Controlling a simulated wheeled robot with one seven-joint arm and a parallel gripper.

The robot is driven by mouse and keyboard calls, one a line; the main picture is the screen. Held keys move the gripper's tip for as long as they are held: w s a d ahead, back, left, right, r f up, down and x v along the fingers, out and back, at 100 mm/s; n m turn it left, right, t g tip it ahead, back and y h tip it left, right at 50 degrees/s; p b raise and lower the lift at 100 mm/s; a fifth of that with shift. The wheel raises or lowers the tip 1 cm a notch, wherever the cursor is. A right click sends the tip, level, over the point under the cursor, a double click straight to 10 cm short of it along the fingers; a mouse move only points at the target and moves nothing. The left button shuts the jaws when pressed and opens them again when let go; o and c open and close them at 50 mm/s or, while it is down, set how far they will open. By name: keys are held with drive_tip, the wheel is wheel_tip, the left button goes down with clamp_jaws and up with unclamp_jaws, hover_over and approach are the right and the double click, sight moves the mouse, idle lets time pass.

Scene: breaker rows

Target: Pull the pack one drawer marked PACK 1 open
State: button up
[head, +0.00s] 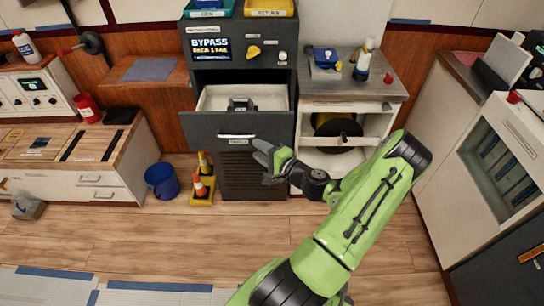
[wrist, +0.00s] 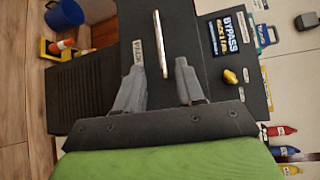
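The dark cabinet has a drawer (head: 205,128) standing open, its pale interior showing with a small dark device (head: 241,103) inside. A light bar handle (head: 237,136) runs across the drawer front, with a small label (head: 238,142) just below it. In the wrist view the handle (wrist: 160,44) looks upright, and the label (wrist: 137,50) beside it seems to read PACK; its number is too small to read. My gripper (head: 262,152) is just right of and below the handle. In the wrist view my gripper (wrist: 159,68) has its fingers apart, with nothing held; the handle's near end appears between the fingertips.
The BYPASS panel (head: 210,48) with a yellow knob (head: 254,52) is above the drawer. A louvred lower panel (head: 252,190) is below. A grey-topped cart (head: 385,88) is right. Floor in front is clear.

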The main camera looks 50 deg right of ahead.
drive_tip(key=s, duration=0.6)
drive_tip(key=shift+a+r, duration=0.4)
drive_tip(key=shift+r, duration=0.05)
drive_tip(key=w+a+r+n+g+y+p, duration=0.1)
drive_tip(key=w+a+r+n+g+y, duration=0.15)
drive_tip(key=a+n+g, duration=0.45)
drive_tip(key=w+a+r+n+g+y+p, duration=0.1)
drive_tip(key=w+a+r+n+g+y, duration=0.2)
drive_tip(key=a+n, duration=0.8)
drive_tip(key=s+a+r+n+h+p, duration=0.1)
drive_tip(key=s+a+r, duration=0.4)
drive_tip(key=s+r, duration=0.2)
drive_tip(key=s+a+r+n+h, duration=0.2)
drive_tip(key=s+a+r, duration=0.4)
drive_tip(key=r, duration=0.3)
drive_tip(key=shift+s+a+g+p, duration=0.15)
drive_tip(key=shift+s+g+p, duration=0.2)
drive_tip(key=shift+s, duration=0.35)
